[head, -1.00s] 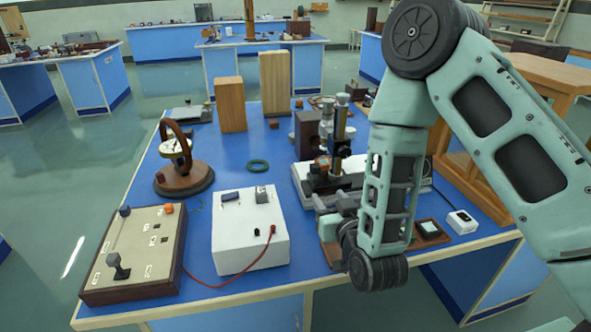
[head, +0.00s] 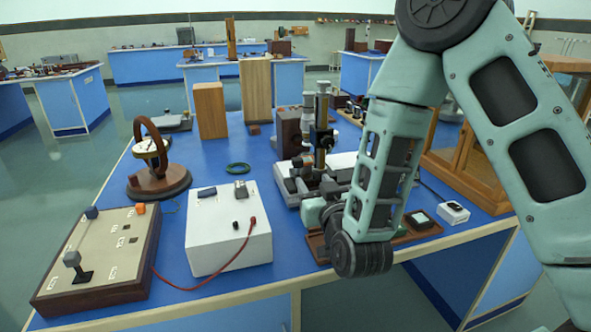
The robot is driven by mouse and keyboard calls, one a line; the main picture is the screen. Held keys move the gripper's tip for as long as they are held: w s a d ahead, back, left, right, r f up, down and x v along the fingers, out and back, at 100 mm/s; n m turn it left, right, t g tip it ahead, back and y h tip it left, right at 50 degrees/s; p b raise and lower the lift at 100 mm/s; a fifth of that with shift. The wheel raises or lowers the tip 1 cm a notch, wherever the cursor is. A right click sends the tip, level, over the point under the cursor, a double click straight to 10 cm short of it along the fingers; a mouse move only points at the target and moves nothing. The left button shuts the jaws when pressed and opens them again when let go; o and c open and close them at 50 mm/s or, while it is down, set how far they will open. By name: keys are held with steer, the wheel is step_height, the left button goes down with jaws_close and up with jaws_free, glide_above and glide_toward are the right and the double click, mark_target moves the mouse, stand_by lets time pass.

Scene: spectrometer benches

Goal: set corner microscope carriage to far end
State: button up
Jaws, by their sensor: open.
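A travelling microscope stands on the blue bench at the right, with an upright metal tube (head: 321,104) and dark fittings on its carriage (head: 318,142). The carriage sits toward the left part of a long pale grey bed (head: 345,161), whose right part runs behind my arm. My gripper (head: 311,197) is at the near side of the bed, beyond my black wrist joint. It is open, small in view and partly hidden by my wrist. I cannot tell whether it touches the microscope.
A white box (head: 228,240) with a red lead and a switch panel (head: 100,250) stand at the front left. A glazed wooden case (head: 470,165) is at the right.

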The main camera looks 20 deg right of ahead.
mark_target(311, 136)
steer(key=b, duration=0.3)
steer(key=shift+w+f, duration=0.15)
steer(key=shift+f, duration=0.1)
steer(key=w, duration=0.4)
steer(key=w+p, duration=0.1)
steer(key=w, duration=0.4)
steer(key=w+p, duration=0.1)
steer(key=w, duration=0.4)
steer(key=shift+w+r, duration=0.25)
steer(key=shift+d, duration=0.1)
jaws_close()
